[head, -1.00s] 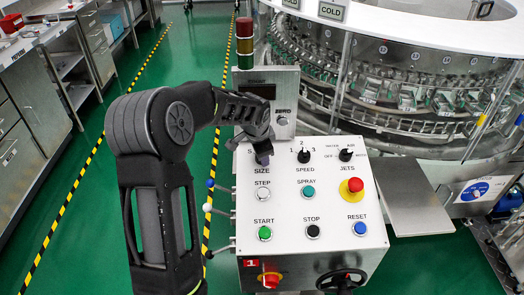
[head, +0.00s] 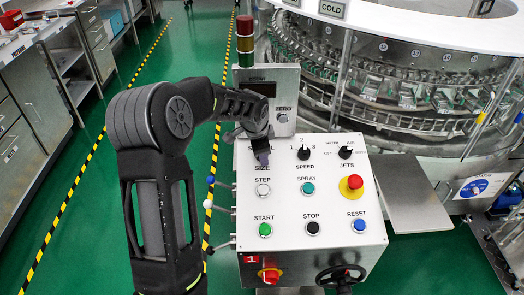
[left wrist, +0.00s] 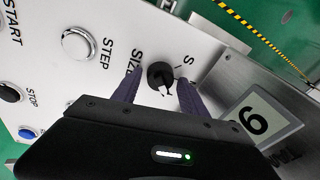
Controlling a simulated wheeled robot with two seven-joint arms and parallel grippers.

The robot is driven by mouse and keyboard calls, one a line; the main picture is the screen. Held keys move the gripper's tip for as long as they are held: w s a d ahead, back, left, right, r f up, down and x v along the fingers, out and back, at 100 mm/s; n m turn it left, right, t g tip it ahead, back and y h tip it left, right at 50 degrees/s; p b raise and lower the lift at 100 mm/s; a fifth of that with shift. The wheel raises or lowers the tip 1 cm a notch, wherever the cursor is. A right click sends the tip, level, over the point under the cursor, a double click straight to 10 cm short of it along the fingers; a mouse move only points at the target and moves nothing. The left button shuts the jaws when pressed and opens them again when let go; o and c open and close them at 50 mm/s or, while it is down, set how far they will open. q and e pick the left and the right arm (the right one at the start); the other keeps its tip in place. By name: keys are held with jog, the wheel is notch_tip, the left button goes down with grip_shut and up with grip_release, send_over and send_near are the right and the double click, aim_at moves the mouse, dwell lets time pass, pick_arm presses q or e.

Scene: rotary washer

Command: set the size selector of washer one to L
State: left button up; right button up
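The size selector is a small black knob (left wrist: 160,75) on the white control panel (left wrist: 95,15), above the SIZE lettering. In the left wrist view, the two purple fingers of my left gripper (left wrist: 158,92) stand on either side of the knob, with small gaps visible. The letter S is printed beside it; the knob's exact setting is hard to tell. In the head view, my left gripper (head: 262,158) reaches down to the panel's upper left and hides the knob. My right gripper is not in view.
The STEP button (head: 263,190), SPEED knob (head: 304,152) and JETS knob (head: 346,152) are near the SIZE selector. A red emergency button (head: 355,182) sits at right. A display box (head: 284,85) rises behind the panel. Levers (head: 210,204) stick out at its left.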

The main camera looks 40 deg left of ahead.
pick_arm(q)
jog(key=shift+o, duration=0.6)
jog(key=v, duration=0.8)
jog(key=shift+b, duration=0.3)
jog(key=shift+w, duration=0.1)
